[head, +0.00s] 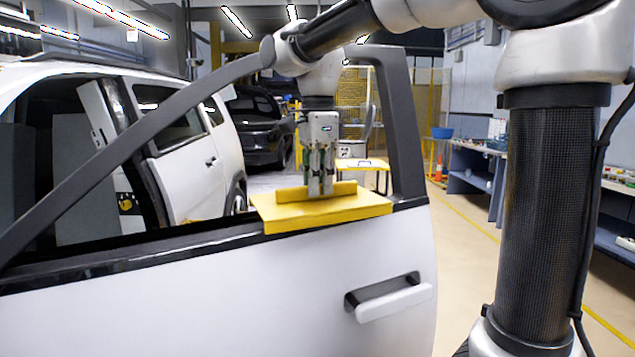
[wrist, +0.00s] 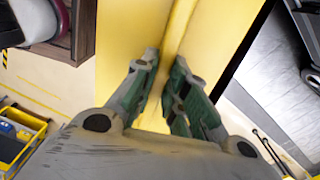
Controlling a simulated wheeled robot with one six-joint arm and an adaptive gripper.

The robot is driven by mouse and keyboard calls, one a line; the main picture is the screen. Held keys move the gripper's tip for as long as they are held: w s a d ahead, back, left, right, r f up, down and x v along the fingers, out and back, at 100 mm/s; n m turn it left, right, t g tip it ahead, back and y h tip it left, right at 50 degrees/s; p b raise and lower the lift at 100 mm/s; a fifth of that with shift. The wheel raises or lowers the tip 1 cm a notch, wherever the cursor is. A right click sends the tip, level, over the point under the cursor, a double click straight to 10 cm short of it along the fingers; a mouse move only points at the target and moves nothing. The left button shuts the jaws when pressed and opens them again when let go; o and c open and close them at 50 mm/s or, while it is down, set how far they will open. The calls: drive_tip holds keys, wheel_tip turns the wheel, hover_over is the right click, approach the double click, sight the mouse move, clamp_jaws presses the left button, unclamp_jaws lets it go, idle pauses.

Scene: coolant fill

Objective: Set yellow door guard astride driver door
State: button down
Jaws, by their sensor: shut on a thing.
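The yellow door guard (head: 330,212) is at the window sill of the white driver door (head: 240,300), near the rear end of the window opening. Its flat top looks level, and its front lip hangs over the door's outer face. The far side of the guard is hidden. My gripper (head: 320,188) points down from above and is shut on the guard's upright ridge. In the wrist view the guard (wrist: 125,60) fills the middle, with the ridge between the fingers (wrist: 167,105). I cannot tell whether the guard's weight rests on the sill.
The black door window frame (head: 402,130) rises right of the guard and slopes down to the left. The door handle (head: 390,298) is below. The white car body (head: 190,170) stands behind. A workbench (head: 480,165) lines the right wall, with open floor before it.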

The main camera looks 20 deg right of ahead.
drive_tip(key=shift+f, duration=0.1)
drive_tip(key=c, duration=1.4)
unclamp_jaws()
drive_tip(key=shift+c, duration=0.2)
wheel_tip(320, 180, up, 12)
drive_tip(key=s+d+f+n+t, duration=0.2)
drive_tip(key=s+d+f+n, duration=0.5)
drive_tip(key=s+f+n, duration=0.1)
drive_tip(key=s+d+f+n+t, duration=0.2)
drive_tip(key=s+d+f+n, duration=0.6)
drive_tip(key=s+f, duration=0.3)
wheel_tip(320, 180, down, 2)
drive_tip(key=shift+f+n, duration=0.15)
drive_tip(key=shift+n, duration=0.45)
